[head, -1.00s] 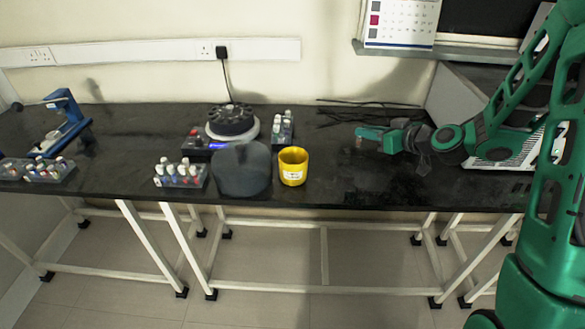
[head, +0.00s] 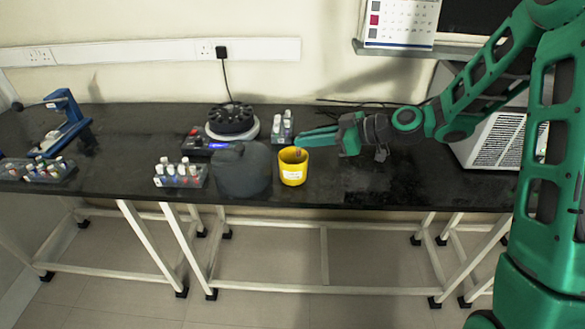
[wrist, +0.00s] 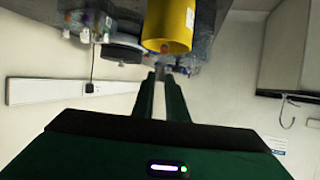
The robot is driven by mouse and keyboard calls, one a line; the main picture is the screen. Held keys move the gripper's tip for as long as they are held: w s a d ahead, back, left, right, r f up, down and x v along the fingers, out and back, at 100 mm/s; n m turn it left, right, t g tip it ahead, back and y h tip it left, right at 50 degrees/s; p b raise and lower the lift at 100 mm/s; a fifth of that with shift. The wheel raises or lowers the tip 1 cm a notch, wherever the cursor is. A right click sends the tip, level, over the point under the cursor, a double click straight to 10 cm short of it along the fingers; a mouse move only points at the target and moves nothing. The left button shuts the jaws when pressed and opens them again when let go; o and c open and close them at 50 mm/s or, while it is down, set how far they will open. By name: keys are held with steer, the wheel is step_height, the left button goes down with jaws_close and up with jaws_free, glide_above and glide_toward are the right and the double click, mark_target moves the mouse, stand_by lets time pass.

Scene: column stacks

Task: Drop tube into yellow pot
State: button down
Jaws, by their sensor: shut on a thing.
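The yellow pot (head: 293,175) stands upright on the black bench, with a white label on its front. It also shows in the wrist view (wrist: 172,22), where the picture is upside down. My gripper (head: 299,140) reaches in from the right, with its fingertips over the pot's mouth. In the wrist view the tube (wrist: 159,73) is small between the finger ends. I cannot tell whether its lower end is below the pot's rim.
A dark grey rounded object (head: 242,170) stands close left of the pot. Behind are a round black rotor device (head: 231,122) and a tube rack (head: 282,128). Another rack (head: 180,175) and a blue stand (head: 68,125) are further left. Bench right of the pot is clear.

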steer(key=shift+f, duration=1.2)
steer(key=c, duration=1.7)
jaws_free()
steer(key=v, duration=1)
steer(key=shift+s+d, duration=0.1)
steer(key=shift+d, duration=0.2)
